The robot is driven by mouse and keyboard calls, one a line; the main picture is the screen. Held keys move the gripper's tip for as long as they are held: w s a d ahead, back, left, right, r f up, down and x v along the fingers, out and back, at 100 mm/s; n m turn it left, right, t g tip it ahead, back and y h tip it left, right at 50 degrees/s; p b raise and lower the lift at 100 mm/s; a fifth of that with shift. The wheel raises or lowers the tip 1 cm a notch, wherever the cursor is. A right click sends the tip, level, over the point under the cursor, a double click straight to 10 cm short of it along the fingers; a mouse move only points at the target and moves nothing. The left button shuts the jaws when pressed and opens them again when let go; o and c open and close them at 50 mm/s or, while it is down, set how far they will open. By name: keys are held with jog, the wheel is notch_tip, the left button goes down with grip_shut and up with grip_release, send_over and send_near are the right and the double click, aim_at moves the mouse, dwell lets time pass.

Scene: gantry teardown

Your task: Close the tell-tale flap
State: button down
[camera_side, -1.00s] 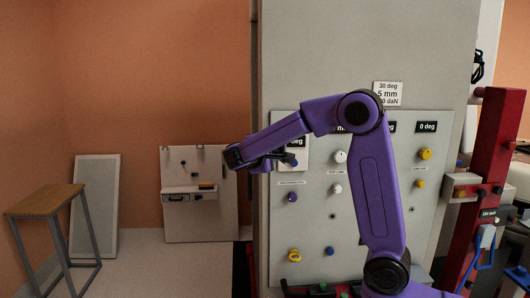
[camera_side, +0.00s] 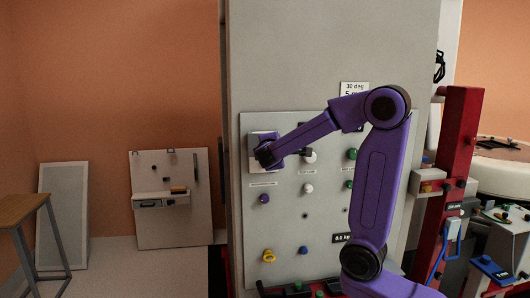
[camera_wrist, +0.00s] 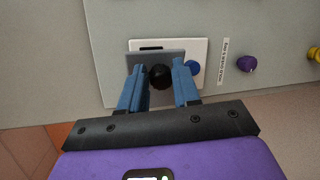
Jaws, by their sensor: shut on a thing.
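The tell-tale flap is a grey plate (camera_wrist: 170,57) in the wrist view. It lies over much of a white plate (camera_wrist: 201,46) on the panel and hides part of it. A round black knob (camera_wrist: 160,78) stands on the flap. My gripper (camera_wrist: 159,70) has its two blue fingers on either side of this knob, shut on it. I cannot tell whether the flap is flush with the plate.
A blue knob (camera_wrist: 193,68) sits just right of the right finger. A purple knob (camera_wrist: 246,63) is further right. The grey panel (camera_side: 320,215) carries several other coloured knobs. A pegboard (camera_side: 180,222) and a stool (camera_side: 20,212) stand clear at left.

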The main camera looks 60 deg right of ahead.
jog(key=d, duration=0.2)
jog(key=d+n+t+y, duration=0.1)
jog(key=d, duration=0.1)
jog(key=shift+s+f, duration=0.25)
jog(key=c, duration=0.9)
grip_release()
jog(key=shift+a, duration=0.1)
jog(key=shift+o, duration=0.2)
jog(key=shift+w+a+r, duration=0.1)
jog(key=shift+w, duration=0.05)
jog(key=v, duration=1.7)
jog(key=shift+s, duration=0.3)
jog(key=shift+a, duration=0.1)
